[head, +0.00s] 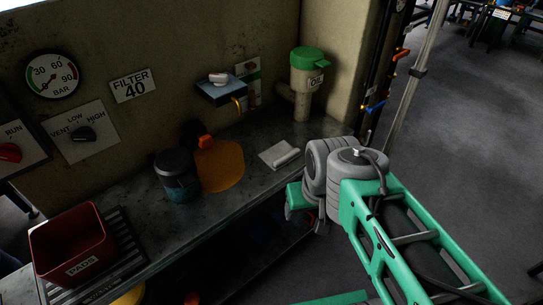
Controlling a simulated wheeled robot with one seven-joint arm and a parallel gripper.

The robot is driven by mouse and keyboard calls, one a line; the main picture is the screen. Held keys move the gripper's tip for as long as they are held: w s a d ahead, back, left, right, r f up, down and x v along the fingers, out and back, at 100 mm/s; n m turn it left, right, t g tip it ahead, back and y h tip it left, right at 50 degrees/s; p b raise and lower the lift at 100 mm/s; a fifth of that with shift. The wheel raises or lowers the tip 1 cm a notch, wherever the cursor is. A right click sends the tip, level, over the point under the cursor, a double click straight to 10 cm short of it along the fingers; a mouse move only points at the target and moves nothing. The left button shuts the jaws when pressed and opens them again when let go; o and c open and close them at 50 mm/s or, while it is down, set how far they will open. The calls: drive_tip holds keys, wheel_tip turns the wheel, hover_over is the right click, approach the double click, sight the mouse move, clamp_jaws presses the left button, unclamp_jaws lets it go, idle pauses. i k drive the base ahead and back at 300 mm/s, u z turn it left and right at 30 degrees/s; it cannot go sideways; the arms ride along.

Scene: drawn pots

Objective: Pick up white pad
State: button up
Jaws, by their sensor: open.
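A white pad (280,154) lies flat on the grey workbench (240,195), right of the orange round piece, with a rolled or folded edge at its right. My green and grey arm comes in from the lower right. My gripper (302,207) is at the bench's front edge, right of and nearer than the pad, and apart from it. The wrist housing hides part of my gripper; its jaws are open, and nothing shows between them.
A red bin marked PADS (68,246) stands on a dark rack at the left.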

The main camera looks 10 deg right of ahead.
sight(281, 154)
drive_tip(key=z, duration=1.1)
drive_tip(key=i, duration=0.75)
drive_tip(key=u, duration=3.6)
